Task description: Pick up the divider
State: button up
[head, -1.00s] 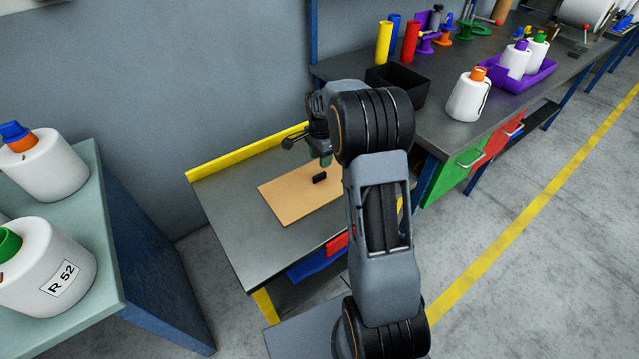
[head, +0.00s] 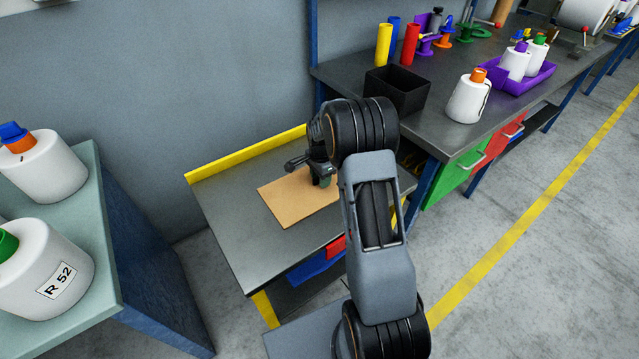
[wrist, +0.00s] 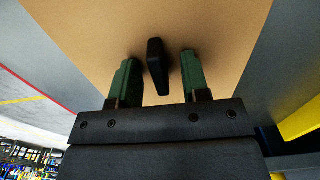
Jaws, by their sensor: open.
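The divider appears to be the flat tan board (head: 285,205), lying on the grey low bench; it fills much of the wrist view (wrist: 220,25). A small black block (wrist: 157,65), like a handle, stands up from the board. My gripper (head: 322,182) is low over the board, with its green fingers open. In the wrist view the black block lies between the two fingers (wrist: 159,62), with a gap on each side. In the head view my gripper and arm hide the block and the board's right part.
The bench (head: 235,240) has a raised yellow strip (head: 245,153) along its back edge. A black open bin (head: 397,90) and a white bobbin (head: 468,97) stand on the higher bench to the right. More bobbins stand on a pale green table (head: 105,240) at left.

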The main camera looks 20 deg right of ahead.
grip_shut()
jog(key=shift+r, duration=0.1)
dwell(0.4)
jog(key=shift+r, duration=0.55)
jog(key=shift+d+r, duration=0.2)
jog(key=shift+r, duration=1.05)
jog(key=s+d+r+p, duration=0.1)
jog(key=s+d+r, duration=0.2)
jog(key=d+r, duration=0.6)
jog(key=d, duration=0.4)
jog(key=shift+s+d+r, duration=0.15)
